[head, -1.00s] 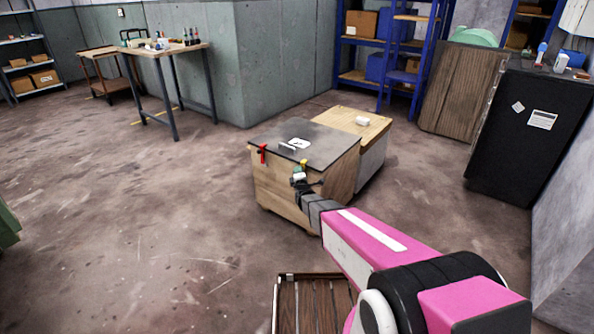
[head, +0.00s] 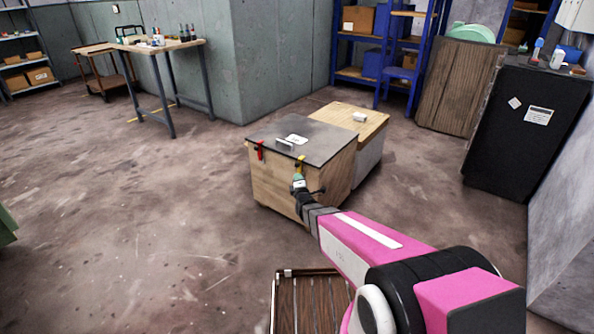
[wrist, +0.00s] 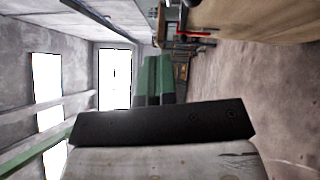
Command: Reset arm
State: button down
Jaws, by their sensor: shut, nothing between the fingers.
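My pink arm (head: 365,245) reaches from the lower right toward the front of a wooden cabinet with a dark top. In the wrist view, a dark bar (wrist: 165,122) and a worn pale surface (wrist: 165,162), probably parts of my own arm, fill the lower middle.
The cabinet (head: 278,188) carries a red clamp (head: 260,150) and a yellow clamp (head: 300,162). A slatted wooden piece (head: 305,303) is near the bottom. A workbench (head: 160,48) stands back left, a black cabinet (head: 520,140) right.

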jog(key=s+d+r+m+g+h, duration=0.1)
jog(key=s+d+m+g, duration=0.4)
jog(key=s, duration=0.4)
jog(key=s+d+r+m+g+h, duration=0.1)
jog(key=s+d+r+m+g, duration=0.1)
jog(key=s+d+m+g, duration=0.3)
jog(key=s+d+r+m+g, duration=0.1)
jog(key=s+d+m+g, duration=0.4)
jog(key=s+m+g, duration=0.4)
jog(key=s+m, duration=0.2)
jog(key=s, duration=0.1)
jog(key=shift+s+d+r+h, duration=0.2)
jog(key=shift+s+r+h, duration=0.15)
jog(key=shift+h, duration=0.05)
